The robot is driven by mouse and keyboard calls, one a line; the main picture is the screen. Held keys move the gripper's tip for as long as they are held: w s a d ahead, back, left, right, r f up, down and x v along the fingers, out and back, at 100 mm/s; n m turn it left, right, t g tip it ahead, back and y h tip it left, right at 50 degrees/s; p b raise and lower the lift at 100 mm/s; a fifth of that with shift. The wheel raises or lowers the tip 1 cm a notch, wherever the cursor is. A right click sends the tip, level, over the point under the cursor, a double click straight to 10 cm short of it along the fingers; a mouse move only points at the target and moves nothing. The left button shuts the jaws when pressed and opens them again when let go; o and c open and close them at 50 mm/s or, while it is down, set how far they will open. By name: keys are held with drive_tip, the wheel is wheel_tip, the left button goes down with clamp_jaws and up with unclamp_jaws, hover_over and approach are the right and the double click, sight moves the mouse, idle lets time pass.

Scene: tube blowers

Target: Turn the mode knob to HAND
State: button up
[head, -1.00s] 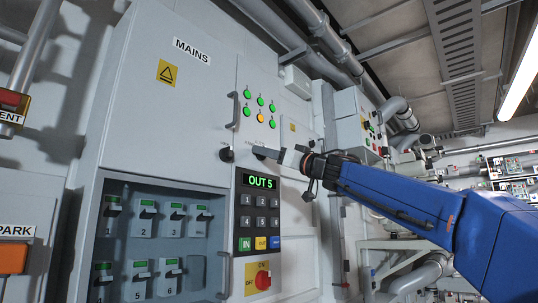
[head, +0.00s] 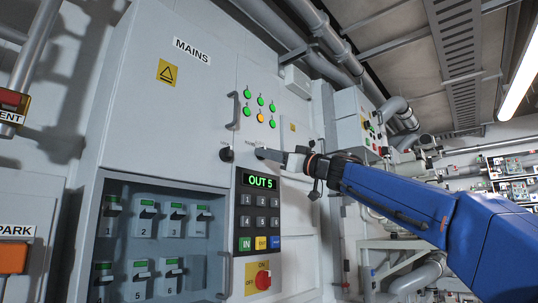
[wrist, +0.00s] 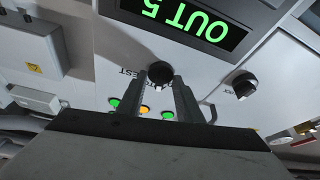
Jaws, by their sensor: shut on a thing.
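In the head view my gripper (head: 264,154) reaches in from the right and covers this knob. My gripper (wrist: 168,85) is shut on the knob in the wrist view, a finger on each side. A second black knob (wrist: 243,85) with a pale pointer mark stands apart; it is left of my gripper in the head view (head: 226,154).
The display (head: 260,181) reads "OUT 5" above a keypad (head: 260,212). Green and amber lamps (head: 260,108) are above the knobs. A red rotary switch (head: 263,280) is below. Breakers (head: 145,222) fill the left recess. A door handle (head: 232,110) juts out nearby.

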drive_tip(key=shift+w+d+n+g+y, duration=0.1)
drive_tip(key=shift+n+g, duration=0.7)
drive_tip(key=shift+n, duration=0.9)
drive_tip(key=shift+s+a+n+g+y, duration=0.1)
drive_tip(key=shift+n+g, duration=0.7)
drive_tip(key=shift+n, duration=0.9)
drive_tip(key=shift+w+d+n+g+y, duration=0.1)
drive_tip(key=shift+n+g, duration=0.7)
drive_tip(key=shift+n, duration=0.9)
drive_tip(key=o, duration=1)
drive_tip(key=shift+o, duration=0.2)
drive_tip(key=shift+r, duration=0.1)
drive_tip(key=v, duration=1.7)
drive_tip(key=shift+d, duration=0.25)
